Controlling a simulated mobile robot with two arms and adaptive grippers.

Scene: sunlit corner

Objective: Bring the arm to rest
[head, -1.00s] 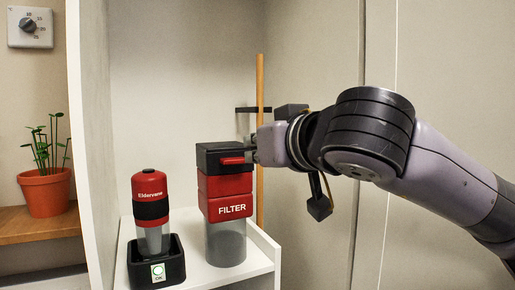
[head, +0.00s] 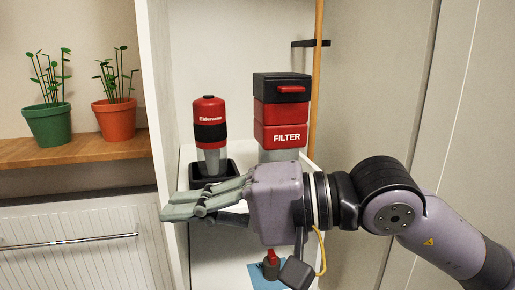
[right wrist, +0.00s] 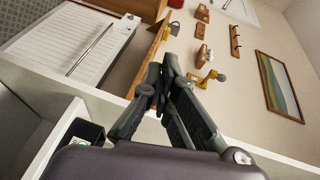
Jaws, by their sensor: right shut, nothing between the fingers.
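My right gripper (head: 172,207) reaches in from the right in the head view, its fingers pointing left. Its fingers are shut and empty. It hangs in front of the shelf, lower than the red FILTER unit (head: 281,112) and in front of the black dock (head: 229,171) in the picture. In the right wrist view the fingers of my right gripper (right wrist: 160,78) come together at the tips. My left gripper does not show.
A red and black Eldervane device (head: 209,130) stands in the dock. White cabinet walls (head: 160,80) enclose the shelf. Green (head: 48,124) and orange (head: 115,120) plant pots stand on a wooden ledge (head: 80,152) at left. A small red-topped object (head: 271,262) sits below my arm.

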